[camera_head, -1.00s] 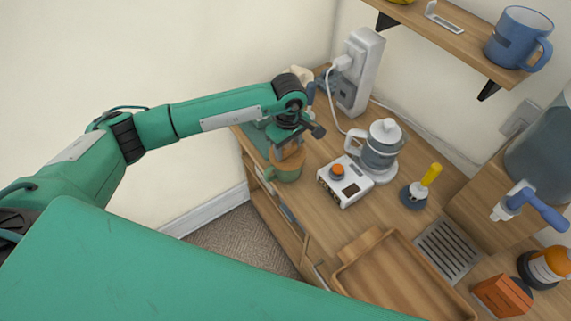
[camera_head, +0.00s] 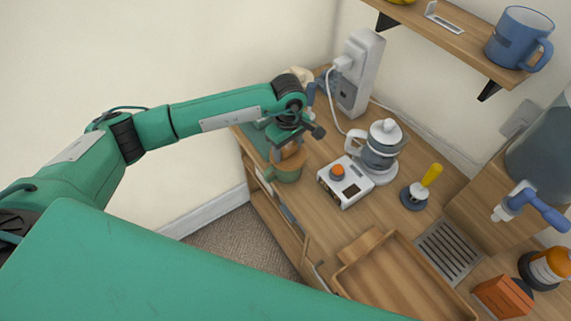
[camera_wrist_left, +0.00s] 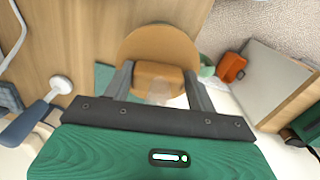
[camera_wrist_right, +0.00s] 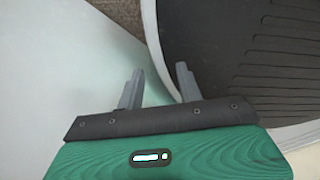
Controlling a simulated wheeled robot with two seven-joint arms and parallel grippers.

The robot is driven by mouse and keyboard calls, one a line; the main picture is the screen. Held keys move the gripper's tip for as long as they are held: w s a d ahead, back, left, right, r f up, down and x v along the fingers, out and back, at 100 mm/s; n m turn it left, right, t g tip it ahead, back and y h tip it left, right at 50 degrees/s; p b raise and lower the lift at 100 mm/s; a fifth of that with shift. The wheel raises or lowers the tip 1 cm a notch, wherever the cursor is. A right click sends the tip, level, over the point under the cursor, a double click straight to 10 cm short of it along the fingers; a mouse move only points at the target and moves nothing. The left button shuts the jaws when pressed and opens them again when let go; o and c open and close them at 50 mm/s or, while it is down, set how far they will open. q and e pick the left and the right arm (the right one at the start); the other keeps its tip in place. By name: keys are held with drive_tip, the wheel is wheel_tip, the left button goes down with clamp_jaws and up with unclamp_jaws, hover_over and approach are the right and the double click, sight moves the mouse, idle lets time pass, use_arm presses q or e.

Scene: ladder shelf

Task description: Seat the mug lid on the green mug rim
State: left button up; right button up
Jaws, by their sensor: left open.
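The green mug (camera_head: 288,175) stands at the left edge of the wooden counter in the head view. The tan, round mug lid (camera_head: 297,160) lies over its mouth; I cannot tell whether it sits fully flush. My left gripper (camera_head: 287,146) is directly above the lid. In the left wrist view, the open left fingers (camera_wrist_left: 160,85) are on either side of the lid's block-shaped grip, and the lid (camera_wrist_left: 158,42) hides most of the mug. A bit of green mug (camera_wrist_left: 207,68) shows beside it. My right gripper (camera_wrist_right: 160,82) is open and empty, away from the counter.
A white scale-like box (camera_head: 345,182), a glass pot (camera_head: 381,152) and a yellow-handled tool (camera_head: 428,180) stand right of the mug. A power strip (camera_head: 360,70) is behind. A wooden tray (camera_head: 395,285) lies in front. A shelf with a blue mug (camera_head: 518,40) hangs above.

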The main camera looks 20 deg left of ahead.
use_arm(q)
drive_tip(key=shift+r, duration=0.15)
drive_tip(key=shift+r+p, duration=0.4)
drive_tip(key=shift+r, duration=1.1)
drive_tip(key=shift+r, duration=0.1)
drive_tip(key=shift+o, duration=0.2)
drive_tip(key=o, duration=0.5)
drive_tip(key=c, duration=0.5)
drive_tip(key=shift+c, duration=0.2)
